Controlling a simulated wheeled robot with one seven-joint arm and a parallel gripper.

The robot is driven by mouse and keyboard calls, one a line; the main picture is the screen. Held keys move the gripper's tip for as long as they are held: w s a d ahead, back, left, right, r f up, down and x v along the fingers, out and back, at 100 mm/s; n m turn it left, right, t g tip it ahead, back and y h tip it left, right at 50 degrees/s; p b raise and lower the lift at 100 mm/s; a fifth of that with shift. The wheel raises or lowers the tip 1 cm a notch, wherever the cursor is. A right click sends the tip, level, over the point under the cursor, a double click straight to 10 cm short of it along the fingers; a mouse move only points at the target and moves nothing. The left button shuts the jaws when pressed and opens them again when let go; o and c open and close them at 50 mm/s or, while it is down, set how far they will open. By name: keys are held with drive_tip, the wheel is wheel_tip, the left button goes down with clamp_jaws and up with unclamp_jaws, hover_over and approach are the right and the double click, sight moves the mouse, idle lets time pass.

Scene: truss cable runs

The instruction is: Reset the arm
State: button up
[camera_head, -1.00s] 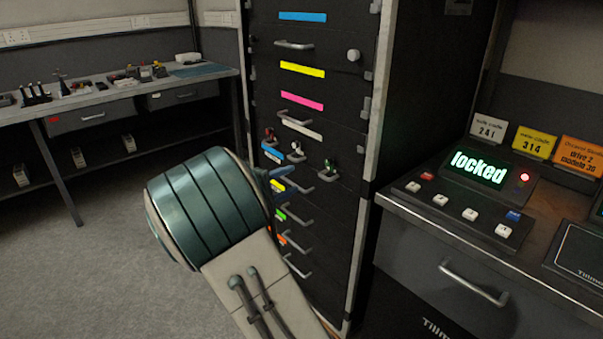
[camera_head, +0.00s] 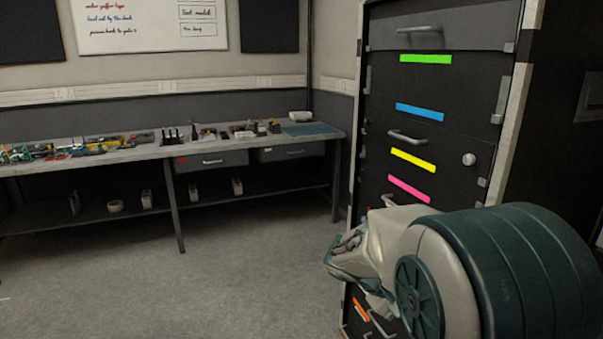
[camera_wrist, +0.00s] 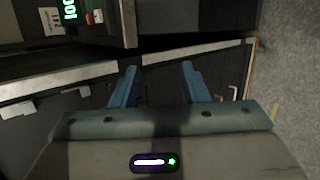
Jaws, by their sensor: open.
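My gripper (camera_wrist: 158,85) shows in the wrist view with its two blue fingers spread apart and nothing between them. Beyond the fingers is the dark front of a cabinet, turned on its side in this view. In the head view my arm is folded at the lower right, in front of the tall drawer rack (camera_head: 433,88). The arm hides the rack's lower middle drawers. I cannot make out the fingertips in the head view.
A long workbench (camera_head: 110,153) with tools and coloured parts runs along the back wall on the left. A whiteboard (camera_head: 140,22) hangs above it. The grey carpet (camera_head: 240,270) between bench and rack is clear. A lit green display (camera_wrist: 70,9) shows in the wrist view.

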drive_tip(key=s+a+r+m+t+y+p, duration=0.1)
drive_tip(key=s+a+r+y+p, duration=0.4)
drive_tip(key=s+r, duration=0.1)
drive_tip(key=s+a+r+m+t+y+p, duration=0.1)
drive_tip(key=s+a+r+m+y+p, duration=0.1)
drive_tip(key=s+a+r+y+p, duration=0.3)
drive_tip(key=s+r+p, duration=0.1)
drive_tip(key=s, duration=0.3)
drive_tip(key=shift+s+r, duration=0.25)
drive_tip(key=shift+s, duration=0.05)
drive_tip(key=shift+a, duration=0.1)
